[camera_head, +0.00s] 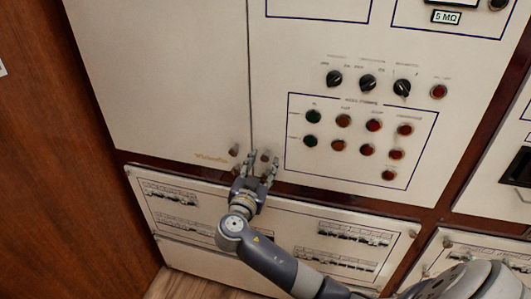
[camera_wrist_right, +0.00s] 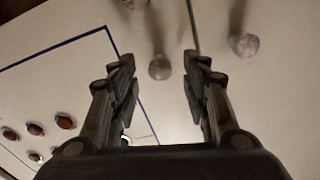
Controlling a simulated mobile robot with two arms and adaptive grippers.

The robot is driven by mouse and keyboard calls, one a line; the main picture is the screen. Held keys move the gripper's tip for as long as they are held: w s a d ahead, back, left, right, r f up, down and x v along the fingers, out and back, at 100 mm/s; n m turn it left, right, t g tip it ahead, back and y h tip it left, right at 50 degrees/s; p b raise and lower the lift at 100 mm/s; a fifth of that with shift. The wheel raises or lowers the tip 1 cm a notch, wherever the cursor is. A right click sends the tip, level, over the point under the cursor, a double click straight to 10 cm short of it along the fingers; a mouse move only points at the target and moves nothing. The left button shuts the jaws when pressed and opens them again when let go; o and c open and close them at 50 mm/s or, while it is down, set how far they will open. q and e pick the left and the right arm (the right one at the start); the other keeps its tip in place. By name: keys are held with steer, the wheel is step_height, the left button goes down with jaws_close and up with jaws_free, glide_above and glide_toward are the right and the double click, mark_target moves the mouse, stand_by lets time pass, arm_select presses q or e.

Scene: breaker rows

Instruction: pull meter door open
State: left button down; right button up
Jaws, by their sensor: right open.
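The cream meter door (camera_head: 275,80) carries a 5 MΩ label, black rotary knobs and coloured buttons, and looks shut. Its small round pull knob (camera_head: 265,157) is at its lower left corner, beside the vertical seam. In the right wrist view this pull knob (camera_wrist_right: 160,68) shows beyond and between the fingers. My right gripper (camera_head: 262,167) is open in front of it, with one finger to each side; the fingers look apart from the knob. It also shows in the right wrist view (camera_wrist_right: 160,85). My left gripper is not in view.
A plain cream door (camera_head: 165,75) with its own knob (camera_head: 234,150) adjoins across the seam; that knob also shows in the right wrist view (camera_wrist_right: 244,45), close to a finger. Breaker rows (camera_head: 345,235) lie below. A wooden wall (camera_head: 45,150) stands left.

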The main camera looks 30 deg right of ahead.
mark_target(265, 159)
steer(key=shift+p+x, duration=0.45)
steer(key=shift+x, duration=1.45)
jaws_close()
